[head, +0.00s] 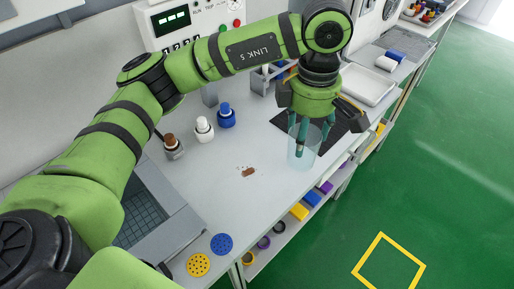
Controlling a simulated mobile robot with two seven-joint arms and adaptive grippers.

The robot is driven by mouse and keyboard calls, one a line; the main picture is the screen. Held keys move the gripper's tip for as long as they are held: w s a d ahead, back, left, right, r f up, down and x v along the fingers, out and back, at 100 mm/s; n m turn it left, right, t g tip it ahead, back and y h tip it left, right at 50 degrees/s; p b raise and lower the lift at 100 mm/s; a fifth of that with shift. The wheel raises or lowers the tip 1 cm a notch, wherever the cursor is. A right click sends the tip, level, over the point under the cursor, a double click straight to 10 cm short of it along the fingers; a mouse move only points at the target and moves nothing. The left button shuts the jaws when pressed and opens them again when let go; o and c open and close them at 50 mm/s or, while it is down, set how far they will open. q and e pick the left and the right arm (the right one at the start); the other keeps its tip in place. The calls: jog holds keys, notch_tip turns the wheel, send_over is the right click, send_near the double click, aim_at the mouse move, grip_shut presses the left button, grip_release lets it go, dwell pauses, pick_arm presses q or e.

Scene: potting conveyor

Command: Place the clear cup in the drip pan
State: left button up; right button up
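The clear cup (303,158) is a bluish see-through tumbler at the front edge of the grey bench, upright. My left gripper (313,139) points down at its rim, fingers apart. One finger shows through or in front of the cup wall and another is at its right side. Whether they press on the cup, and whether its base touches the bench, I cannot tell. A shallow white tray (368,83), likely the drip pan, lies farther along the bench, behind and right of my gripper. My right gripper is not in view.
A dark mat (341,118) lies behind the cup. White, blue and brown-topped bottles (204,129) stand to the left. A brown crumb pile (248,172) lies mid-bench. A sink with a grid (143,216) and yellow and blue perforated discs (199,265) are nearer me. Shelves sit below.

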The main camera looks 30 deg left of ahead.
pick_arm(q)
jog(key=shift+w+a, duration=0.1)
jog(key=shift+a, duration=0.25)
jog(key=a+f+p, duration=0.2)
jog(key=a+f, duration=0.1)
jog(key=a+f+p, duration=0.2)
jog(key=a+f, duration=0.1)
jog(key=a, duration=0.1)
jog(key=w+a+f+p, duration=0.1)
jog(key=a+f+p, duration=0.1)
jog(key=a+f, duration=0.1)
jog(key=shift+w+a+f, duration=0.1)
jog(key=shift+a+f, duration=0.2)
jog(key=shift+f, duration=0.5)
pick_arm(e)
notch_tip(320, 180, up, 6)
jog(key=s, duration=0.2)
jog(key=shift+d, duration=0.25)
pick_arm(q)
jog(key=shift+f, duration=0.15)
jog(key=o, duration=1.1)
jog(key=shift+o, duration=0.2)
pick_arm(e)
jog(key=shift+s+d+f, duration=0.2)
